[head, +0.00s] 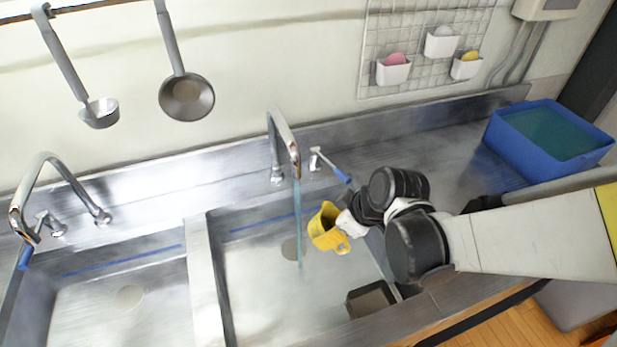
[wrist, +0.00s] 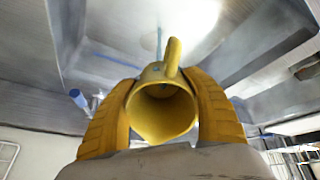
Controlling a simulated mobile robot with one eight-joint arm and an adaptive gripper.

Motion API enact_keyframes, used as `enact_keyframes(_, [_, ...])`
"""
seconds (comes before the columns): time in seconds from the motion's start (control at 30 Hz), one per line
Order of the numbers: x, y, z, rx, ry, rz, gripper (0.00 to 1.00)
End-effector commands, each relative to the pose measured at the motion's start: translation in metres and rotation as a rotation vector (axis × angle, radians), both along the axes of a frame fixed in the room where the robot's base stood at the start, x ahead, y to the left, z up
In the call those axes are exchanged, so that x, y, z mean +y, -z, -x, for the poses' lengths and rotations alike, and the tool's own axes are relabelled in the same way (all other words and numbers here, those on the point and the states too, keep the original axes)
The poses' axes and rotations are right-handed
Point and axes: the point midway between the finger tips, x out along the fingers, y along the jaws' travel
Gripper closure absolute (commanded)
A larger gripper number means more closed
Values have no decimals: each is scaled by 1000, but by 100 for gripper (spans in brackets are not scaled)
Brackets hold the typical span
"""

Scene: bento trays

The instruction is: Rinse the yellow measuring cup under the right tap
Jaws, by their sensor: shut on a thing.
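The yellow measuring cup (head: 324,226) is held over the right sink basin, tilted, just right of the water stream (head: 298,215). The stream runs from the right tap (head: 284,135) down into the basin and appears apart from the cup. My gripper (head: 348,220) is shut on the cup, reaching in from the right. In the wrist view the cup (wrist: 163,112) sits between the two ribbed yellow fingers, its round opening facing the camera and its handle (wrist: 173,58) pointing up the picture. The fingertips are partly hidden by the cup in the head view.
A divider (head: 203,285) separates the right basin from the left basin, which has its own tap (head: 40,180). The right tap's blue-ended lever (head: 336,170) is close behind my gripper. A dark box (head: 371,300) is at the basin's front right. A blue tub (head: 505,150) stands at right.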

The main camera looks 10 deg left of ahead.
Motion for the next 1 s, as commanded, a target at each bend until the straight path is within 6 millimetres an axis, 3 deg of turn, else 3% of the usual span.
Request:
enact_keyframes(0.27, [-4, -6, 3, 0, 1, 0, 71])
enact_keyframes(0.77, [-38, -40, 27, 0, 2, 0, 71])
enact_keyframes(1.0, [-40, -40, 30, 0, 0, 0, 71])
